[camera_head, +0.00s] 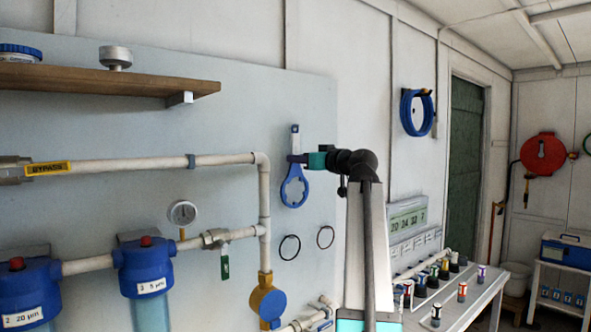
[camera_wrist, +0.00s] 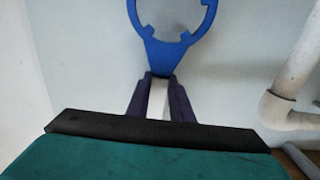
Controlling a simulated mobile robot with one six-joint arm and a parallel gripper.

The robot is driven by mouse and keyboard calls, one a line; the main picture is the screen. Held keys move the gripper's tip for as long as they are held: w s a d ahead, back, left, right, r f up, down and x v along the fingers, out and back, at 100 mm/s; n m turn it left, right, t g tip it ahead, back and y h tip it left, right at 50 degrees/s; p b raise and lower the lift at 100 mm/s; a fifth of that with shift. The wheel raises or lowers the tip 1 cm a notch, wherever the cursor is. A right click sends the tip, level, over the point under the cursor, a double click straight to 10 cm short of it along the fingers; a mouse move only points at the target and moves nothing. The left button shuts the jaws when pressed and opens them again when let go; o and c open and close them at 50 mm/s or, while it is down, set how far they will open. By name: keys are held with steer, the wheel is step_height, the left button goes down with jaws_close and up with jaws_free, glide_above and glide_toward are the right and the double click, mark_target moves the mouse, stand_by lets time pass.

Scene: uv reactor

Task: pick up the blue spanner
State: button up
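The blue spanner (camera_head: 294,190) hangs upright against the pale wall panel, its blue ring at the bottom and its light handle rising above. In the wrist view the blue ring (camera_wrist: 166,52) is at the top, with the pale handle running down between my fingers. My gripper (camera_head: 297,158) reaches it from the right. In the wrist view the dark purple fingers of my gripper (camera_wrist: 160,88) lie on both sides of the handle, with no clear gap, and look shut on it. The fingertips' far side is hidden. I cannot tell whether the spanner still touches its hanger.
White pipes (camera_head: 264,205) run left of the spanner, with blue filter housings (camera_head: 147,265) below. Two thin rings (camera_head: 290,247) hang under it. A wooden shelf (camera_head: 100,82) juts out upper left. A bench (camera_head: 465,305) with small coloured canisters stands at lower right.

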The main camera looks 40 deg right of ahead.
jaws_close()
steer(key=shift+r+b, duration=0.25)
steer(key=shift+b, duration=0.15)
steer(key=s+a+b, duration=0.2)
steer(key=s+b, duration=0.1)
steer(key=s, duration=1.5)
